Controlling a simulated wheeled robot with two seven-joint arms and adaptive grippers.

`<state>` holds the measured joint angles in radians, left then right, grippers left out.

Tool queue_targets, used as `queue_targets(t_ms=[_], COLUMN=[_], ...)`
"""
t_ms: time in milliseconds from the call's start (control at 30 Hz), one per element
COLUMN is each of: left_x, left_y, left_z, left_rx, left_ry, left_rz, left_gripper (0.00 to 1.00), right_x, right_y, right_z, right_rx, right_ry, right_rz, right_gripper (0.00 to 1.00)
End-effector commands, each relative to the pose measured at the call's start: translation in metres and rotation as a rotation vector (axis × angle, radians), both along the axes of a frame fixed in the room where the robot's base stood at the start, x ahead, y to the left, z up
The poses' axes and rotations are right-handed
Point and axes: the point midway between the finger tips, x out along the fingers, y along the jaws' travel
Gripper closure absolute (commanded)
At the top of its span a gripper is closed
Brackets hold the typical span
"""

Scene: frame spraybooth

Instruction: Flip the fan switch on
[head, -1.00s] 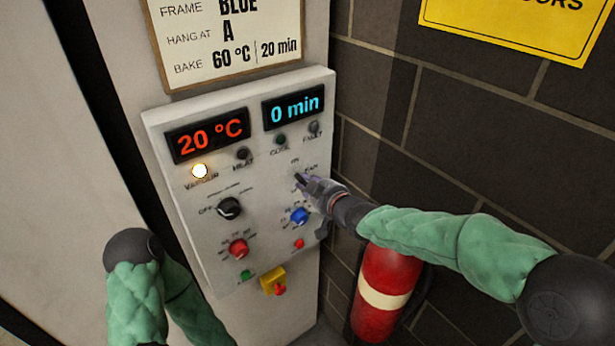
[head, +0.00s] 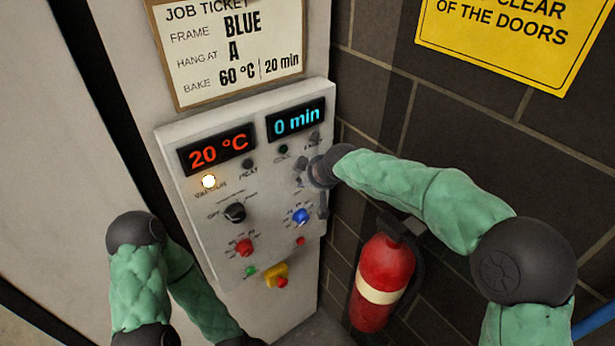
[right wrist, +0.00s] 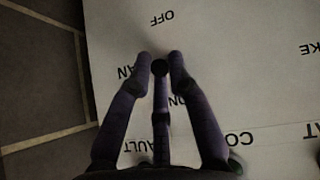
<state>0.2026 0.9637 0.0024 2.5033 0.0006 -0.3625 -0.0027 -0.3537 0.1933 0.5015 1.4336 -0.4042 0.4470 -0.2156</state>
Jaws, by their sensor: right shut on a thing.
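The fan switch sits at the right of the white control panel (head: 205,235), below the small lamps. In the head view my right gripper (head: 304,172) covers it. In the right wrist view a dark round tip (right wrist: 160,67), seemingly the switch lever, shows between the fingertips of my right gripper (right wrist: 160,60), which is shut on it. Upside-down OFF lettering is above the tip and partly covered ON lettering below it. I cannot tell which way the lever is tilted. My left arm is at the lower left in the head view; its gripper is not visible.
A black selector knob (head: 235,212), blue knob (head: 300,216), red knob (head: 244,247) and yellow-and-red switch (head: 277,275) are close by on the panel. The displays read 20 °C and 0 min; one lamp (head: 208,181) is lit. A fire extinguisher (head: 383,280) hangs on the brick wall.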

Motion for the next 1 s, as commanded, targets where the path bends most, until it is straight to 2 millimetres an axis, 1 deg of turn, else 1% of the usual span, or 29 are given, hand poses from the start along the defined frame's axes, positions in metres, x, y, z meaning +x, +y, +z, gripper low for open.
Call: queue_targets(t_ms=[33, 533, 567, 600, 633, 1000], left_x=[0.000, 0.000, 0.000, 0.000, 0.000, 0.000], left_y=[0.000, 0.000, 0.000, 0.000, 0.000, 0.000], left_z=[0.003, 0.004, 0.004, 0.004, 0.004, 0.004], left_rx=[0.000, 0.000, 0.000, 0.000, 0.000, 0.000], left_ry=[0.000, 0.000, 0.000, 0.000, 0.000, 0.000], left_rz=[0.000, 0.000, 0.000, 0.000, 0.000, 0.000], left_gripper=[0.60, 0.60, 0.60, 0.60, 0.60, 0.60], right_x=[-0.006, -0.005, -0.005, -0.005, -0.005, -0.004], right_y=[0.002, 0.001, 0.001, 0.001, 0.001, -0.001], right_z=[-0.011, -0.012, -0.012, -0.012, -0.012, -0.001], right_rx=[-0.016, -0.024, -0.024, -0.024, -0.023, -0.017], right_ry=[0.033, 0.045, 0.045, 0.045, 0.044, 0.029], right_rz=[0.006, 0.004, 0.004, 0.004, 0.004, 0.001], right_gripper=[1.00, 1.00, 0.75, 0.64, 0.61, 0.61])
